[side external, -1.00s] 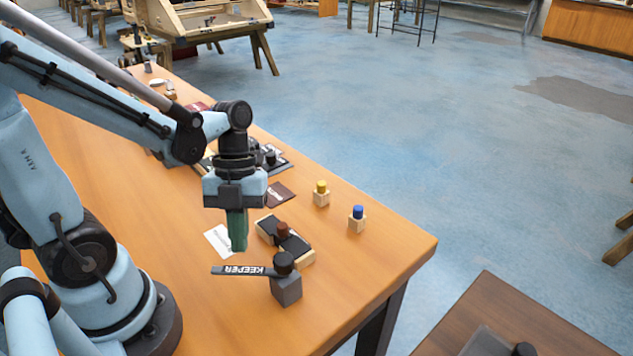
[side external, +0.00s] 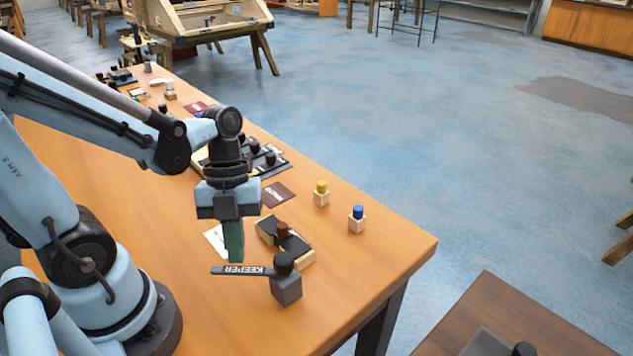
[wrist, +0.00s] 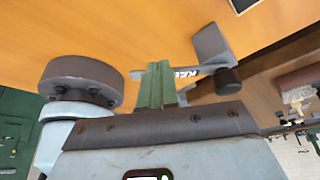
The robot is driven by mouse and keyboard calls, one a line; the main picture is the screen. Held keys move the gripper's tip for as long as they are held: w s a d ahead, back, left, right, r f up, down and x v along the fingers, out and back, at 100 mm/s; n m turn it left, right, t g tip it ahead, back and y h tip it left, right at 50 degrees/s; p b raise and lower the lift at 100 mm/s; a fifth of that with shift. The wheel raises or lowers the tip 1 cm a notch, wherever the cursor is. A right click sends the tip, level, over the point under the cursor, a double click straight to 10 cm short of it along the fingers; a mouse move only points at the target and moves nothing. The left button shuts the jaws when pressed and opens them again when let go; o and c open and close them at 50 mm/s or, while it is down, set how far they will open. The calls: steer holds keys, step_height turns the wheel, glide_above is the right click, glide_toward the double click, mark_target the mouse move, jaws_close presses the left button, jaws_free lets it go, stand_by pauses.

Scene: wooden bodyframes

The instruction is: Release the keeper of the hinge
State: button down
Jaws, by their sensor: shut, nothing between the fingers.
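The keeper (side external: 239,270) is a flat dark bar with white KEEPER lettering. It reaches left from a round black knob (side external: 283,263) on top of a grey block (side external: 287,290) near the table's front. My gripper (side external: 235,258) has green fingers pointing down, shut and empty, close behind the bar in the side view; whether they touch it I cannot tell. In the wrist view the green fingers (wrist: 158,85) are together, and the lettered bar (wrist: 190,73) shows just right of them, partly hidden. The grey block (wrist: 211,44) and black knob (wrist: 227,81) are beyond it.
A wooden piece with dark plates and a brown knob (side external: 282,229) lies just behind the keeper. A white card (side external: 214,239) lies left of it. Yellow-topped (side external: 321,193) and blue-topped (side external: 357,218) blocks stand to the right. The table (side external: 360,280) is clear at its front right.

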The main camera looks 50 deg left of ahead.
steer(key=shift+s+n, duration=0.15)
steer(key=shift+n, duration=0.15)
steer(key=shift+s+d+n+t, duration=0.15)
steer(key=shift+n+t, duration=0.15)
steer(key=shift+n, duration=0.2)
steer(key=shift+s+d, duration=0.1)
steer(key=shift+s, duration=0.05)
steer(key=shift+s+d+n+t+h, duration=0.15)
steer(key=shift+s+d+n+t, duration=0.15)
steer(key=shift+n, duration=0.35)
steer(key=shift+s+d+n+t+h, duration=0.15)
steer(key=shift+s+d+n+t, duration=0.15)
steer(key=shift+n, duration=0.35)
steer(key=shift+s+d, duration=0.4)
steer(key=shift+s+d+n, duration=0.35)
steer(key=shift+d+n, duration=0.2)
steer(key=shift+n, duration=0.35)
steer(key=shift+s+d, duration=0.15)
steer(key=shift+d, duration=0.25)
